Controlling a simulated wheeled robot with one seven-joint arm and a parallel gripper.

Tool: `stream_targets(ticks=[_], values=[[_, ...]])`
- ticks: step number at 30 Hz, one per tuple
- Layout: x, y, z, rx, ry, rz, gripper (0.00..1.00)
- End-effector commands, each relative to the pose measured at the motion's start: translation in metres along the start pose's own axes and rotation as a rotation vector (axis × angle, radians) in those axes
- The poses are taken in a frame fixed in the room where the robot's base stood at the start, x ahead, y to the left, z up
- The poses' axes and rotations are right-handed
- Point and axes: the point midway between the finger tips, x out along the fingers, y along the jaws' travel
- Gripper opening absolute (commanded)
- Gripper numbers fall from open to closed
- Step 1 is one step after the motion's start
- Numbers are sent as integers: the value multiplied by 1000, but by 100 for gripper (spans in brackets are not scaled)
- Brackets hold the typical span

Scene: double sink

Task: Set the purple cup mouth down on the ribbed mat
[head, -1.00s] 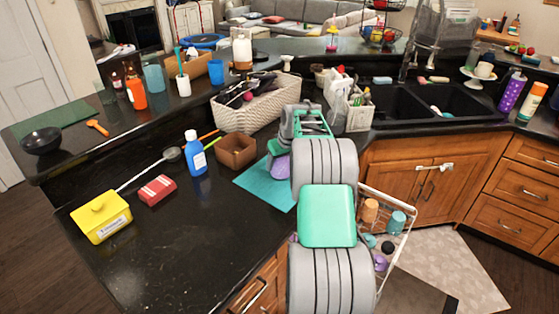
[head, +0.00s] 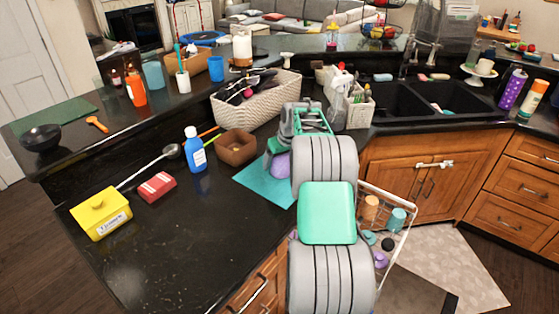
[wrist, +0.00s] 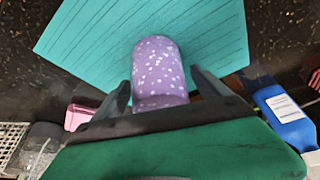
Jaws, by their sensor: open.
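The purple cup (head: 281,166), speckled with white, is on the teal ribbed mat (head: 258,183) on the dark counter. In the wrist view the cup (wrist: 159,68) lies between the two dark fingers, with the ribbed mat (wrist: 90,40) behind it. My gripper (wrist: 160,84) is open, one finger on each side of the cup, and gaps show near the fingertips. In the head view my arm and gripper hide part of the cup and mat. I cannot clearly see the cup's mouth, so its facing is uncertain.
A brown box (head: 236,148) and a blue bottle (head: 195,150) stand left of the mat. A woven basket (head: 257,98) is behind it. A white rack (head: 398,235) with several cups is at right below the counter.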

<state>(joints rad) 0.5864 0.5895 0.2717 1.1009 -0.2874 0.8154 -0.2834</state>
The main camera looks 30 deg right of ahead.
Motion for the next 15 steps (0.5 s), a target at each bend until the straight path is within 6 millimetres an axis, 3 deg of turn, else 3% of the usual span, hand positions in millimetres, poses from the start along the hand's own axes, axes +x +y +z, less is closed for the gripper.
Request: stream_targets(ticks=[7,15], values=[[-8,1,0,0,2,1,85],[-60,1,0,0,2,1,85]])
